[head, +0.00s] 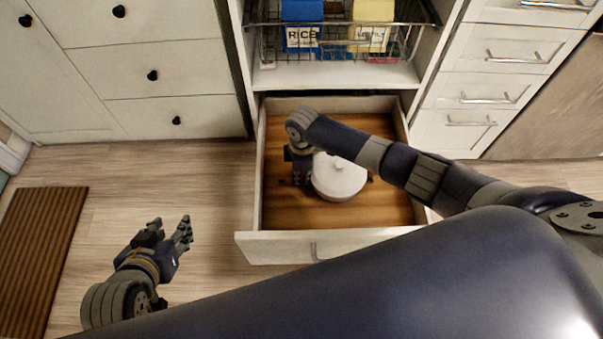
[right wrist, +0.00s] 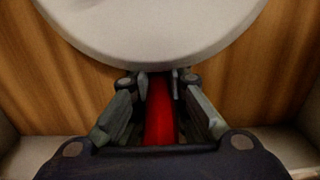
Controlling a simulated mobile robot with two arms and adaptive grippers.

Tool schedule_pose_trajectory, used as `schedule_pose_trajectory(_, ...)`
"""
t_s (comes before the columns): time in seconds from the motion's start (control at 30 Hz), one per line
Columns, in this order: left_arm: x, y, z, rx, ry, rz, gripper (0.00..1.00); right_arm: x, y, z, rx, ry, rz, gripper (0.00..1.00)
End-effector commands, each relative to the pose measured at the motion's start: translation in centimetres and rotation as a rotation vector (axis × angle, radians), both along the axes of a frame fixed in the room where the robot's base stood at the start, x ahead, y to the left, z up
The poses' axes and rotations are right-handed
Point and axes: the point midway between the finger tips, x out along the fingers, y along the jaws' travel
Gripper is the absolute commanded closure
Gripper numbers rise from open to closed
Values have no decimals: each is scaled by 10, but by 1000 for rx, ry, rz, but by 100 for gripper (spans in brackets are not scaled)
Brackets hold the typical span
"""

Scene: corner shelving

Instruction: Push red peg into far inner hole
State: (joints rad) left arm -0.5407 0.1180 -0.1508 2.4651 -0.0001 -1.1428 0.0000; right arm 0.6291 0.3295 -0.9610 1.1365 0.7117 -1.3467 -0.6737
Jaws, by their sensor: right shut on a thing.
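The red peg (right wrist: 160,115) shows in the right wrist view between the fingers of my right gripper (right wrist: 159,84), which is shut on it. In the head view my right gripper (head: 301,181) is inside the open drawer (head: 390,205), just left of a white round lidded object (head: 339,177). The peg cannot be made out in the head view. In the right wrist view the white object (right wrist: 150,30) lies just beyond the fingertips; I cannot tell whether they touch. No holes are visible. My left gripper (head: 170,230) is open and empty over the floor.
A wire basket (head: 345,48) with a blue rice box (head: 303,38) and a yellow box (head: 371,38) stands on the shelf above the drawer. White cabinets flank both sides. A brown slatted mat (head: 40,255) lies at the far left. The drawer's front right is clear.

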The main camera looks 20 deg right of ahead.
Motion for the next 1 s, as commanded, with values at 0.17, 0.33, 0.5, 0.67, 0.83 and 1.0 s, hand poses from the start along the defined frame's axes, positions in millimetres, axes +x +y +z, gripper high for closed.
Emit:
schedule_pose_trajectory(0.17,3,-1,2,-3,-17,-2,60,0,0,-2,0,0,0,100)
schedule_pose_trajectory(0.33,7,-2,6,-7,-37,-4,60,0,0,-2,0,0,0,70)
schedule_pose_trajectory(0.5,8,-2,6,-7,-36,-4,60,0,0,-2,0,0,0,63)
schedule_pose_trajectory(0.67,6,-3,5,-7,-31,-4,60,0,0,-2,0,0,0,63)
schedule_pose_trajectory(0.83,5,-3,4,-9,-27,-3,60,1,0,6,1,-1,1,63)
schedule_pose_trajectory(1.0,5,-3,4,-8,-28,-2,60,1,-1,30,0,-3,1,63)
